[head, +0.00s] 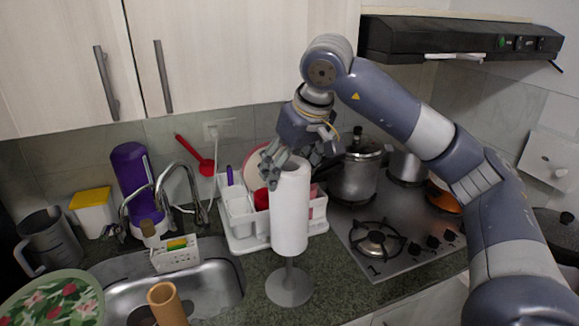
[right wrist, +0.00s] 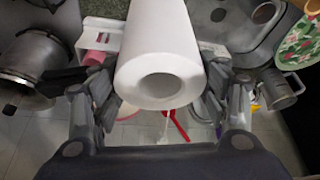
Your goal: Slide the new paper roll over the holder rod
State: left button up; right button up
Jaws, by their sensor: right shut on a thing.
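The white paper roll (head: 290,210) is upright above the holder's grey round base (head: 289,287) on the counter. A short grey length of the holder rod (head: 290,264) shows between the roll's lower end and the base. How far the rod runs inside the roll is hidden. My right gripper (head: 292,170) is shut on the roll's upper end from above. In the right wrist view the roll (right wrist: 160,40) is between the fingers, its hollow end facing the camera, with no rod tip visible in it. My left gripper is not in view.
A white dish rack (head: 238,208) stands behind the roll. The stove (head: 400,250) with a pressure cooker (head: 354,178) is to the right. The sink (head: 215,285) is at left, with a brown cardboard tube (head: 166,305) in front. A range hood (head: 460,38) hangs at upper right.

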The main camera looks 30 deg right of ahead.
aim_at(302, 204)
notch_tip(302, 204, down, 16)
jog(key=b, duration=1.2)
dwell(4.4)
jog(key=o, duration=1.5)
jog(key=v, duration=1.2)
